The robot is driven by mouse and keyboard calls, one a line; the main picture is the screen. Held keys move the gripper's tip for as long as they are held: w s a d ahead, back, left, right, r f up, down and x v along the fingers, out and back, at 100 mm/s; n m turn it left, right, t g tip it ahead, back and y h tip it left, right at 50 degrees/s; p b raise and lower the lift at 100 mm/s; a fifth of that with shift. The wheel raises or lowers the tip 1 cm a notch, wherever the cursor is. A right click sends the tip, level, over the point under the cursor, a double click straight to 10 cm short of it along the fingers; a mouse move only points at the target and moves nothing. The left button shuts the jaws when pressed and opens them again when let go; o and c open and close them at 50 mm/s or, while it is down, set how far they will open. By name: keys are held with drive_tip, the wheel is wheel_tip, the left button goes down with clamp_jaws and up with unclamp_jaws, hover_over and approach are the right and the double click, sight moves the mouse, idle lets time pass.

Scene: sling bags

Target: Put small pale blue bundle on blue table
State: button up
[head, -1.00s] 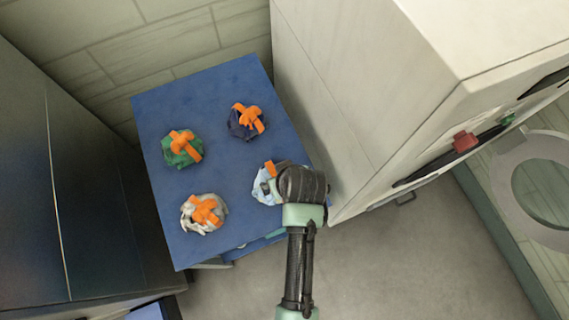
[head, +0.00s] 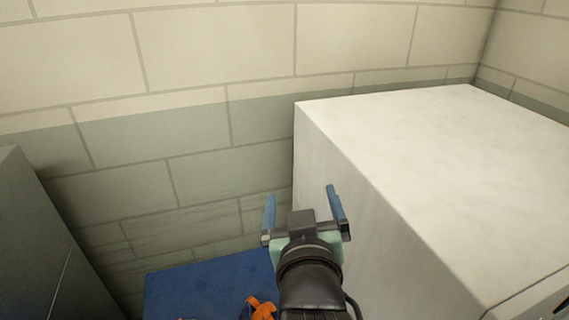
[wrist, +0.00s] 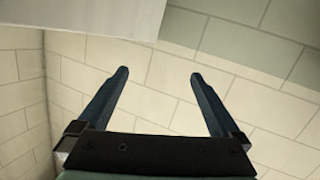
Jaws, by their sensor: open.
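My gripper (head: 303,196) is open and empty, raised in front of the tiled wall and beside the white cabinet in the head view. Its two blue fingers also show spread apart in the wrist view (wrist: 158,75), with only wall between them. The blue table (head: 205,283) shows in part at the bottom of the head view. The pale blue bundle is out of view in both current frames.
A dark bundle with an orange strap (head: 259,308) is partly seen on the table at the bottom edge. The white cabinet (head: 430,140) stands close on the right. A dark grey cabinet (head: 35,240) stands at the left.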

drive_tip(key=s+a+r+t, duration=0.1)
drive_tip(key=s+r+t, duration=0.2)
drive_tip(key=r, duration=0.8)
drive_tip(key=s+r+m+t, duration=0.1)
drive_tip(key=s+r+t, duration=0.3)
drive_tip(key=r, duration=0.7)
drive_tip(key=s+a+r+m+t, duration=0.1)
drive_tip(key=s+r+t, duration=0.3)
drive_tip(key=r, duration=0.7)
drive_tip(key=s, duration=0.2)
drive_tip(key=shift+s+a+r, duration=0.2)
drive_tip(key=shift+s+a, duration=0.15)
